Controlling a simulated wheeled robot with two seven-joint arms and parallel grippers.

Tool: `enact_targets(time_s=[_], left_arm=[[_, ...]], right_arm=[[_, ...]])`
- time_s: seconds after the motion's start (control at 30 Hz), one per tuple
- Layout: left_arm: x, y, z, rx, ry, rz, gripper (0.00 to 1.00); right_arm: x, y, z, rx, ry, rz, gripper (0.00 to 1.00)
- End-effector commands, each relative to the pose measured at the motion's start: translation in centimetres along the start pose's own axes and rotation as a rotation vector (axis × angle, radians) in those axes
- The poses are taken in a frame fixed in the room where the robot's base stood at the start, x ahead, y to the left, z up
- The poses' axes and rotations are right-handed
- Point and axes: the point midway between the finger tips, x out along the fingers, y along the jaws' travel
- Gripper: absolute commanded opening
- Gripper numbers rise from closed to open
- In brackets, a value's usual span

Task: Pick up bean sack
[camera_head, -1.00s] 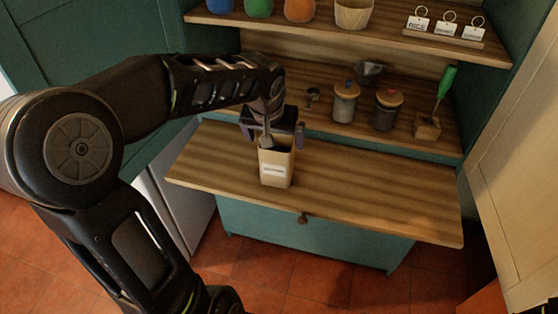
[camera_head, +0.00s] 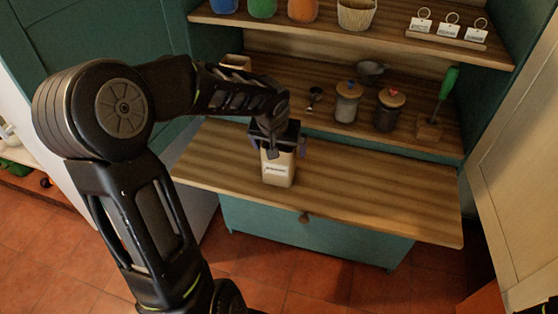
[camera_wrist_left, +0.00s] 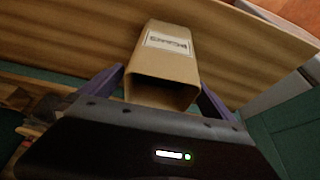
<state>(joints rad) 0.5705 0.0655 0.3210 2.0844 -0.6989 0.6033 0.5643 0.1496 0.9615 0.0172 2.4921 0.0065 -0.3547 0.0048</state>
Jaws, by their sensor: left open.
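The bean sack (camera_head: 278,170) is a tan, open-topped paper bag with a white label. It stands upright on the pull-out wooden board. My left gripper (camera_head: 280,148) is right above it with its fingers on either side of the sack's upper part. In the left wrist view the sack (camera_wrist_left: 165,65) sits between the two purple fingers (camera_wrist_left: 160,92), which are spread apart. The label print is too small to read. My right gripper is not in view.
The wooden board (camera_head: 370,205) is clear to the right of the sack. Behind it, a shelf holds two lidded jars (camera_head: 347,103), (camera_head: 388,110), a small scoop (camera_head: 315,97), a metal cup (camera_head: 370,72) and a green-handled tool (camera_head: 447,92) in a wooden block. Another shelf with colored pots hangs above.

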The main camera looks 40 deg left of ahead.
Motion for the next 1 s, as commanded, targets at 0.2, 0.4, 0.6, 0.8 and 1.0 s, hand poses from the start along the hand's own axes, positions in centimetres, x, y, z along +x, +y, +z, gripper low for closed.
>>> enact_targets(time_s=[0.2, 0.4, 0.6, 0.8, 1.0], left_arm=[[1.8, 0.0, 0.0, -0.001, 0.002, 0.001, 1.00], [1.7, 0.0, -0.1, -0.001, 0.002, 0.000, 1.00], [1.7, 0.0, 0.0, -0.001, 0.002, 0.000, 1.00], [1.7, 0.0, -0.1, -0.001, 0.002, 0.000, 0.96], [1.7, 0.0, 0.0, -0.001, 0.002, 0.000, 0.80]], right_arm=[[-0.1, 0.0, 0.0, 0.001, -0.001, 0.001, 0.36], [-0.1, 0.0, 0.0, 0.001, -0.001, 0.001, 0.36], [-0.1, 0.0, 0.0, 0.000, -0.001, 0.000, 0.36], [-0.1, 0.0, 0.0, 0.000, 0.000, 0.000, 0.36], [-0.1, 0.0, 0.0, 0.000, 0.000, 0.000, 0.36]])
